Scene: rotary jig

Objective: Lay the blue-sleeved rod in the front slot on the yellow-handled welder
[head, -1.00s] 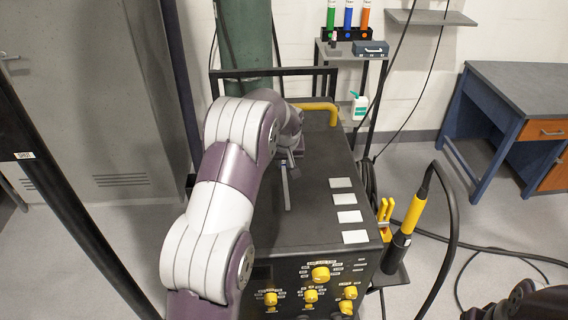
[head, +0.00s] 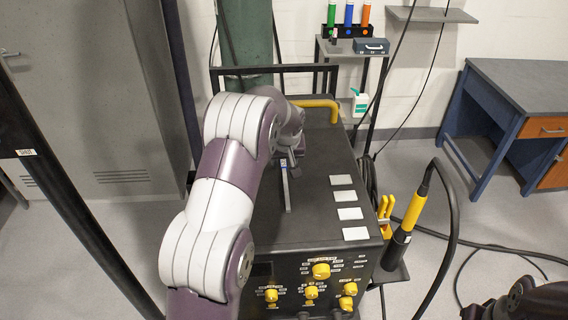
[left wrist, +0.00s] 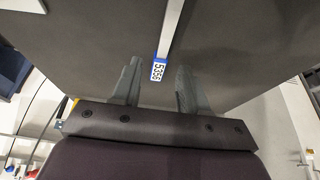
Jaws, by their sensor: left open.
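The rod (head: 287,192) is thin and grey with a small blue-and-white sleeve at its far end. It lies front to back on the dark top of the welder (head: 320,150), left of several pale plates; I cannot make out a slot under it. In the left wrist view, the sleeve (left wrist: 158,70) reads 5356 and shows between the fingertips. My left gripper (head: 290,158) is open at the rod's far end, partly hidden by my forearm. The welder's yellow handle (head: 318,104) is at its back. My right gripper is not visible.
Pale plates (head: 349,213) lie along the welder's right side. A yellow torch (head: 418,208) stands at its right, with cables nearby. A small shelf (head: 345,52) behind holds green, blue and orange tubes. A blue-framed desk (head: 500,100) is at the right.

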